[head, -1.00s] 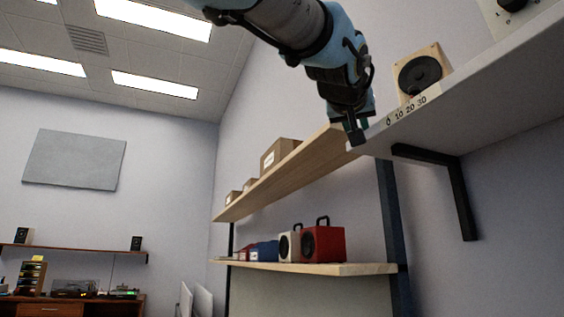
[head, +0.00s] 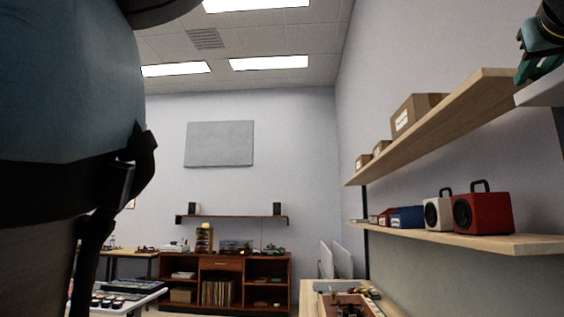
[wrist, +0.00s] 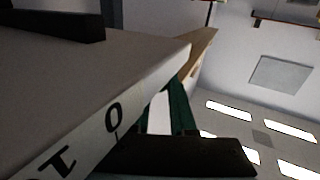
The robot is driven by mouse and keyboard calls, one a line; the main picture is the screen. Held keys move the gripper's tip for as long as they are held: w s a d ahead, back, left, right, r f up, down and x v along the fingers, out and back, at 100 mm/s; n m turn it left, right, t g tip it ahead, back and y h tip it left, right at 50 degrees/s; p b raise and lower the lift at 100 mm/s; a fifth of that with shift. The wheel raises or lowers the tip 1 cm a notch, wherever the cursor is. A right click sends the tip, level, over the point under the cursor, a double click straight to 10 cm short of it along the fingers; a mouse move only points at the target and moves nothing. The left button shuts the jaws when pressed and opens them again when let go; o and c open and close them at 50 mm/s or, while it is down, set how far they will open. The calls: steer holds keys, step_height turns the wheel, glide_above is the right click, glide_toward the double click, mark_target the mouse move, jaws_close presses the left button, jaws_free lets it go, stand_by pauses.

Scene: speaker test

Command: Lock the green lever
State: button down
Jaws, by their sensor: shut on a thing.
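The other finger is hidden. In the head view the green part (head: 541,68) sits at the right edge, at the end of the white shelf (head: 545,92). The dark end of my arm is just above it. The lever's angle cannot be told.
Below are a red speaker (head: 483,212) and a white speaker (head: 437,213). My arm fills the left of the head view.

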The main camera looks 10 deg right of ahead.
stand_by(0.3)
steer(key=c, duration=0.8)
jaws_free()
steer(key=shift+r, duration=0.1)
steer(key=shift+o, duration=0.2)
steer(key=shift+s+a+b, duration=0.3)
steer(key=shift+s+b, duration=0.05)
steer(key=shift+s, duration=0.1)
steer(key=b+v, duration=0.4)
steer(key=v, duration=0.5)
steer(key=shift+s+a, duration=0.25)
steer(key=shift+a, duration=0.1)
